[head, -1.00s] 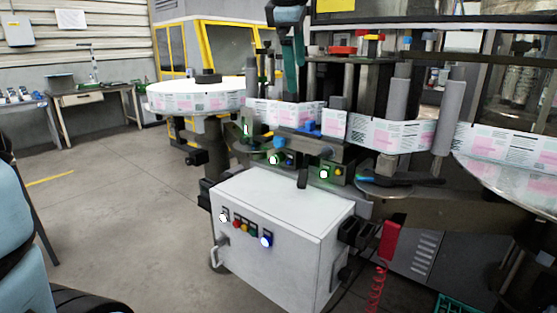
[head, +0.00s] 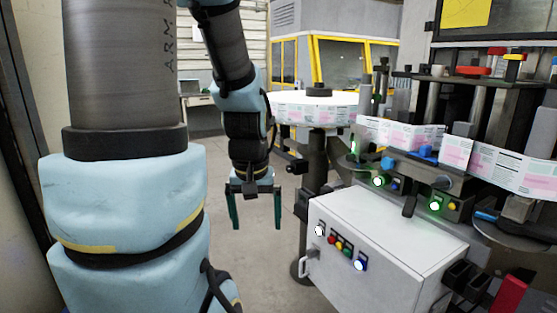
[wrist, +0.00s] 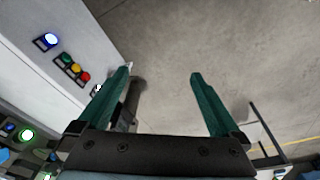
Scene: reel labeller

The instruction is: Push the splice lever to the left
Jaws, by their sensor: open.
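A short black lever (head: 409,206) points down from the front of the splicing station, between two lit green buttons; I take it for the splice lever. My gripper (head: 256,218) hangs fingers down in the head view, left of the white control cabinet and well apart from the lever. Its two green fingers are spread with nothing between them. In the wrist view my gripper (wrist: 160,76) is open over bare floor. The lever cannot be made out in the wrist view.
The white cabinet (head: 395,240) with coloured buttons stands below the station, its handle on the near left side. A label web (head: 400,133) runs from the reel table (head: 318,98) past rollers. Grey floor (head: 215,160) is free left of the machine.

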